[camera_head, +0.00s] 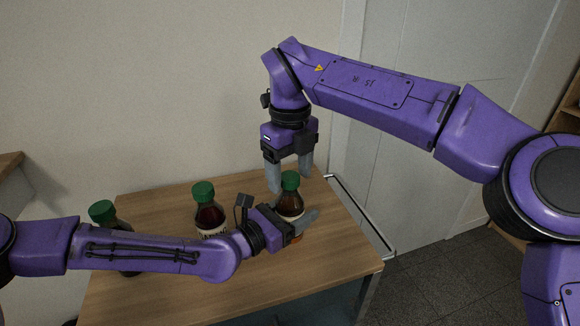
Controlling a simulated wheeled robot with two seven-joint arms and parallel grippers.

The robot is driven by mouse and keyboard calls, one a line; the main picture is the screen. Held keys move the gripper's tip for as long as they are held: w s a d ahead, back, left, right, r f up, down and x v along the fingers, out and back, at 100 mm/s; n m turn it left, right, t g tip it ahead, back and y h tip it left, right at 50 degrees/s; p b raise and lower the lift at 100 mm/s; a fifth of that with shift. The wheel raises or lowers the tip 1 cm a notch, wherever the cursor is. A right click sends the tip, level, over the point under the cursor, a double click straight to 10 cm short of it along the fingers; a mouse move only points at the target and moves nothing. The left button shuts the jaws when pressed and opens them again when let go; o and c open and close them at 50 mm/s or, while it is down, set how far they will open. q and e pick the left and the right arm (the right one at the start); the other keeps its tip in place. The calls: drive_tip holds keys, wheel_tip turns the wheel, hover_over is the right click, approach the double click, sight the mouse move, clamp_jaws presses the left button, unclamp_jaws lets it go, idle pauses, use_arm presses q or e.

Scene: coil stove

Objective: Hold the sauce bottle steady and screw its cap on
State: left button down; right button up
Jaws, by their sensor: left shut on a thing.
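The sauce bottle is a dark brown bottle (290,203) standing at the right of the table. A green cap (290,181) sits at its top; I cannot tell how tightly it sits. My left gripper (304,226) comes in from the left and is shut on the bottle's body, hiding much of its middle. My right gripper (290,180) points down from above. Its two grey fingers are spread, with their tips near the cap's height; I cannot tell if they touch it.
The wooden table (335,255) has a bare right front. A second green-capped bottle (208,215) stands left of the held one. A third green-capped bottle (104,214) stands farther left, partly behind my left arm. A wall and a grey door are behind.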

wheel_tip(320, 180, up, 12)
idle(0.5)
use_arm(q)
drive_tip(key=shift+c, duration=0.5)
unclamp_jaws()
drive_tip(key=shift+a, duration=0.1)
use_arm(e)
drive_tip(key=shift+f, duration=0.1)
